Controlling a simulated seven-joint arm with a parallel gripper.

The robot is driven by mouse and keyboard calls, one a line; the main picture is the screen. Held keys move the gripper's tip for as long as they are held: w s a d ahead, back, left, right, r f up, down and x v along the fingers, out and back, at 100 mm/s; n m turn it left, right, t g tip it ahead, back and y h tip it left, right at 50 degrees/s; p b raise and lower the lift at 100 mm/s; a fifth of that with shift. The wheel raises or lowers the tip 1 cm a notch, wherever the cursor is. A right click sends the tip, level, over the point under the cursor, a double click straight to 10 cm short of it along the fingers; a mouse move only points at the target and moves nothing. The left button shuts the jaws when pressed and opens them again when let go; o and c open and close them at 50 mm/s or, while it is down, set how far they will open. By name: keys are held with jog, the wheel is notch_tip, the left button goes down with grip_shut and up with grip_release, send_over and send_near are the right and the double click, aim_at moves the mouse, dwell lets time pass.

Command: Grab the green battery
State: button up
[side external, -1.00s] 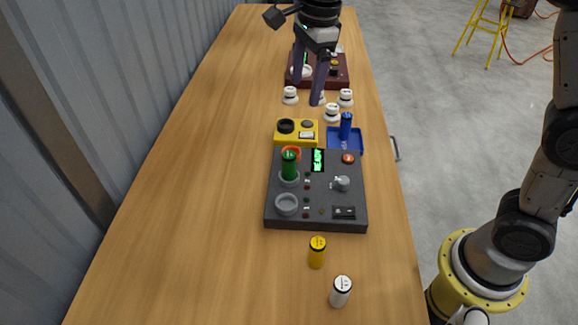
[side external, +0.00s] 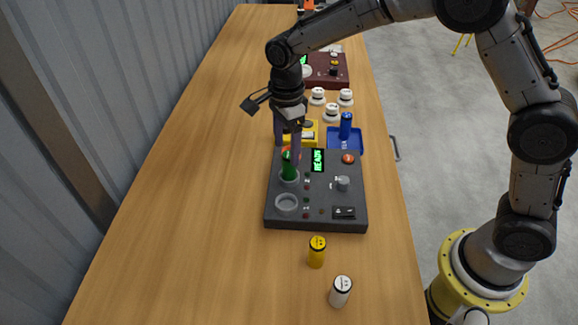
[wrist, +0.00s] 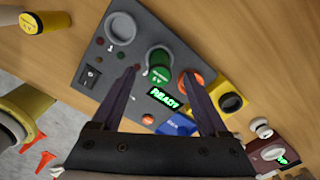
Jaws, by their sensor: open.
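The green battery (side external: 288,172) stands upright in the upper ring socket of the dark grey panel (side external: 324,214). The wrist view shows the battery (wrist: 158,66) from above, beyond and between my fingers. My gripper (side external: 287,158) is open and points down at the battery, its fingers around or just above the battery's top. In the wrist view the two fingers of my gripper (wrist: 158,88) are spread with nothing between their tips that I can see being touched. The side view does not show whether either finger touches the battery.
The panel has an empty grey socket (side external: 286,204) and a green display (side external: 318,160). A yellow box (side external: 310,134) and a blue tray with a blue battery (side external: 346,126) stand behind. A yellow battery (side external: 317,252) and a white battery (side external: 340,291) stand in front. The table's left side is clear.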

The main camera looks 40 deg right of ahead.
aim_at(289, 155)
jog(key=f, duration=0.5)
jog(key=shift+d, duration=0.25)
jog(key=shift+c, duration=0.4)
grip_shut()
